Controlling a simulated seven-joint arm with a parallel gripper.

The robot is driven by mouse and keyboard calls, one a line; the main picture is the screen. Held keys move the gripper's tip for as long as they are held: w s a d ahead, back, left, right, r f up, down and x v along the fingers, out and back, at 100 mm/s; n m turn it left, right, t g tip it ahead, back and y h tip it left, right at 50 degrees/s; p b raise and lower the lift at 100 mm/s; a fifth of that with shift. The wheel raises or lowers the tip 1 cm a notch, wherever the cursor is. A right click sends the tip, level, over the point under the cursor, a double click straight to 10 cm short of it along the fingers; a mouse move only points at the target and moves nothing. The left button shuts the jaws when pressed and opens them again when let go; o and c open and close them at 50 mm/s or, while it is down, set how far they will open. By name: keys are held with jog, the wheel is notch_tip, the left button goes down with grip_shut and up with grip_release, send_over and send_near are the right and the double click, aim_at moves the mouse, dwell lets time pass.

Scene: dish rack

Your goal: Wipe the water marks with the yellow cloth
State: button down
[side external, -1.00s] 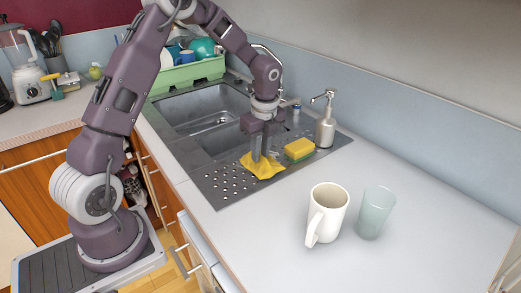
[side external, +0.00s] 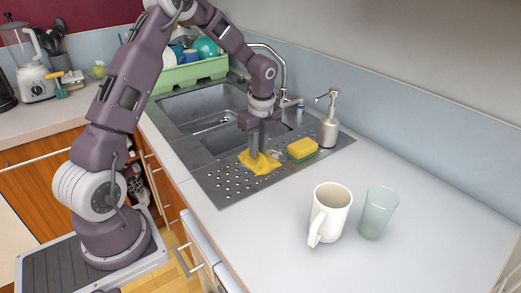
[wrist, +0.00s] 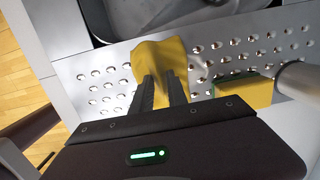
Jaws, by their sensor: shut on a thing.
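The yellow cloth (side external: 262,164) lies on the perforated metal drainboard (side external: 222,191) beside the sink. My gripper (side external: 259,154) points down and is shut on the cloth, with the cloth spread out around the fingertips. In the wrist view the cloth (wrist: 160,57) sticks out beyond my two dark fingers (wrist: 160,92) and lies over some of the drainboard holes. I cannot make out water marks on the metal or the counter.
A yellow and green sponge (side external: 302,149) sits just right of the cloth, with a soap dispenser (side external: 328,125) behind it. A white mug (side external: 329,212) and a glass (side external: 378,213) stand on the counter at front right. The sink basin (side external: 205,110) and a green dish rack (side external: 190,74) lie behind.

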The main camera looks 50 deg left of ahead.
aim_at(264, 156)
jog(key=shift+d+f, duration=0.1)
jog(key=shift+d, duration=1.2)
jog(key=shift+a, duration=1.35)
jog(key=shift+d+f, duration=0.1)
jog(key=shift+d, duration=1.3)
jog(key=shift+s+a, duration=0.1)
jog(key=shift+a, duration=1.35)
jog(key=shift+d+r, duration=0.2)
jog(key=shift+d, duration=1.25)
jog(key=shift+r, duration=3.55)
